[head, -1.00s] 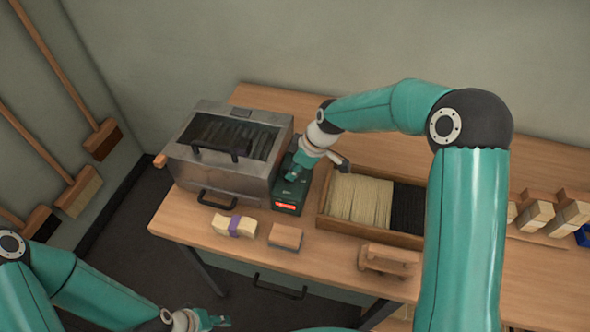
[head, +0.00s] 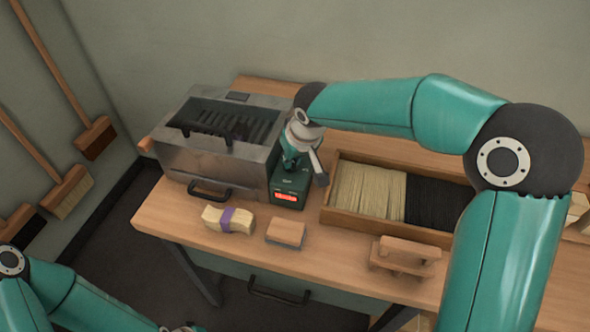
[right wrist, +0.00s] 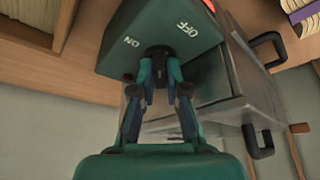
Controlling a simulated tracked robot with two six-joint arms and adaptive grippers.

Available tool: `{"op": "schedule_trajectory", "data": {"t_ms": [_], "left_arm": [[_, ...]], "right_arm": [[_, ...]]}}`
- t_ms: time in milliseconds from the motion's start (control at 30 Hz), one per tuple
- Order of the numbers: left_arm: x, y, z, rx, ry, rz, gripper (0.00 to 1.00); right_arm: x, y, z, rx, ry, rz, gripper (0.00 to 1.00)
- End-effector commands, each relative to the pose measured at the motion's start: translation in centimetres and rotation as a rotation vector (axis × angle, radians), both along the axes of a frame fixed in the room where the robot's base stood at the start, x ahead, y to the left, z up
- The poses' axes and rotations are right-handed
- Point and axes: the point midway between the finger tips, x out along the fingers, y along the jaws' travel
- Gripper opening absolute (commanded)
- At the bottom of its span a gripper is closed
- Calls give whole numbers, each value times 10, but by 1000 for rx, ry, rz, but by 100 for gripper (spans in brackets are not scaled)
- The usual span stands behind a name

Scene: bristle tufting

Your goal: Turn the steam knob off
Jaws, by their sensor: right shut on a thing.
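The green control box (head: 289,187) stands on the bench at the right side of the metal steam box (head: 222,155). A red light glows on its front. In the right wrist view, the control box (right wrist: 197,30) has white ON and OFF labels on its face. The dark steam knob (right wrist: 159,51) sits between the labels. My right gripper (right wrist: 160,68) is shut on the knob, one finger on each side. In the head view, my right gripper (head: 291,163) comes down onto the control box and hides the knob.
A wooden tray (head: 385,228) of pale and black bristles lies close to the right of the control box. A tied bristle bundle (head: 228,219), a small brush block (head: 286,232) and a wooden stand (head: 404,256) line the front edge. Brooms hang on the left wall.

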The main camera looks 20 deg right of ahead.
Motion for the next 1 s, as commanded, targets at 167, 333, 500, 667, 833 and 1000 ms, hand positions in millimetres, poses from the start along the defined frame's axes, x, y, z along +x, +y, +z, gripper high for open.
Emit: {"op": "schedule_trajectory", "data": {"t_ms": [167,333,500,667,833,1000], "left_arm": [[0,0,-33,0,0,0,40],[0,0,-49,0,0,0,40],[0,0,-59,0,0,0,40],[0,0,-64,0,0,0,40],[0,0,-67,0,0,0,40],[0,0,-69,0,0,0,40]], "right_arm": [[0,3,-6,-1,0,-167,0],[0,5,-5,0,0,-330,0],[0,6,-3,0,2,-482,0],[0,7,-2,0,4,-602,0],[0,8,-1,1,5,-694,0],[0,8,-1,-1,5,-745,0]]}}
